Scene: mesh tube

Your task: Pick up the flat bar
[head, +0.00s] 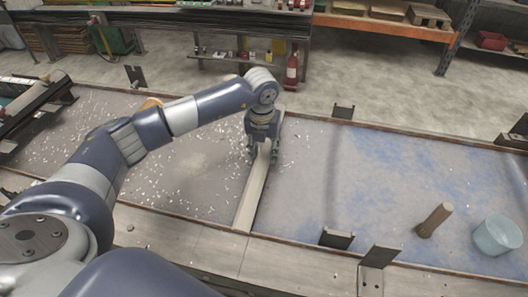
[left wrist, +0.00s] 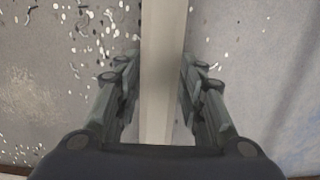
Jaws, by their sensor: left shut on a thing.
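The flat bar (head: 252,195) is a long, pale, straight strip. In the head view it runs across the work surface from near the front rail towards the back rail. My left gripper (head: 263,154) points down over the bar's middle part and is shut on it. In the left wrist view the bar (left wrist: 163,40) passes lengthwise between the two fingers of the left gripper (left wrist: 158,68), one finger on each side. The gripper hides part of the bar in the head view. I cannot tell whether the bar is lifted off the surface. My right gripper is not in view.
The grey panel (head: 190,170) left of the bar is strewn with small pale chips. On the blue-stained panel (head: 370,170) at right stand a brown cylinder (head: 434,220) and a translucent tub (head: 497,235). Dark metal brackets (head: 337,238) stand along the rails. The right panel's middle is clear.

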